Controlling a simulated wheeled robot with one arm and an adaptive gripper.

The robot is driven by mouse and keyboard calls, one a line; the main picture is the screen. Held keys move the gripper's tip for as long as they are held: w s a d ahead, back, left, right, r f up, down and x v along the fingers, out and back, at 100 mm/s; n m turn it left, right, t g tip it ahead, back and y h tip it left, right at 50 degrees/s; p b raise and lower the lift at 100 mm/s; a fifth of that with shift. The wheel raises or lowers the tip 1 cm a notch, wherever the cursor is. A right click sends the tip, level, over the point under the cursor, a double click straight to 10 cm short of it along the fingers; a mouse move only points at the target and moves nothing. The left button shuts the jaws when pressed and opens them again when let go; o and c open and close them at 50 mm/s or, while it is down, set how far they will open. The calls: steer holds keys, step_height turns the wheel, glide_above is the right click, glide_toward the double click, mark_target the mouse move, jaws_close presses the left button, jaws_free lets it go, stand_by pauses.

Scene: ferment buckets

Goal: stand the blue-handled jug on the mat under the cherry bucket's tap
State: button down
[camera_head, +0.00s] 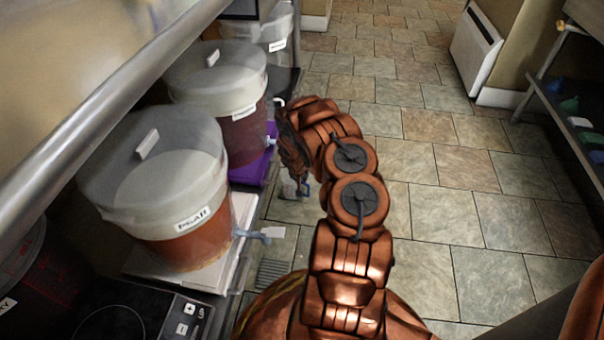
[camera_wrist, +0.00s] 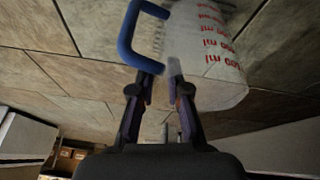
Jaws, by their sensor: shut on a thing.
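The jug (camera_wrist: 205,60) is clear with red markings and a blue handle (camera_wrist: 130,38). In the wrist view my gripper (camera_wrist: 162,80) has its two fingers closed at the handle and holds the jug, tilted in that picture, with floor tiles behind it. In the head view the jug (camera_head: 290,189) shows small and pale below my arm, partly hidden, beyond the counter edge. A dark red bucket (camera_head: 45,285) at the lower left is cut off; its label seems to end in "RY". Its tap and any mat under it are out of view.
A bucket labelled PEAR (camera_head: 190,235) with a tap (camera_head: 262,233) stands on a white mat. Behind it a red-filled bucket (camera_head: 245,135) stands on a purple mat (camera_head: 250,172). A black hob (camera_head: 140,310) lies in front. A metal rail (camera_head: 90,120) runs along the left; floor at right is open.

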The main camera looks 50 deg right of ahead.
steer(key=shift+w+d+f+p, duration=0.3)
steer(key=shift+w+d+f, duration=0.15)
steer(key=shift+d, duration=0.25)
steer(key=shift+w+d+f+p, duration=0.3)
steer(key=shift+w+d, duration=0.1)
steer(key=shift+d, duration=0.25)
steer(key=shift+f, duration=0.1)
steer(key=c, duration=1.1)
jaws_free()
steer(key=shift+c, duration=0.2)
steer(key=p+v, duration=0.4)
steer(key=v, duration=0.8)
steer(key=shift+p, duration=0.35)
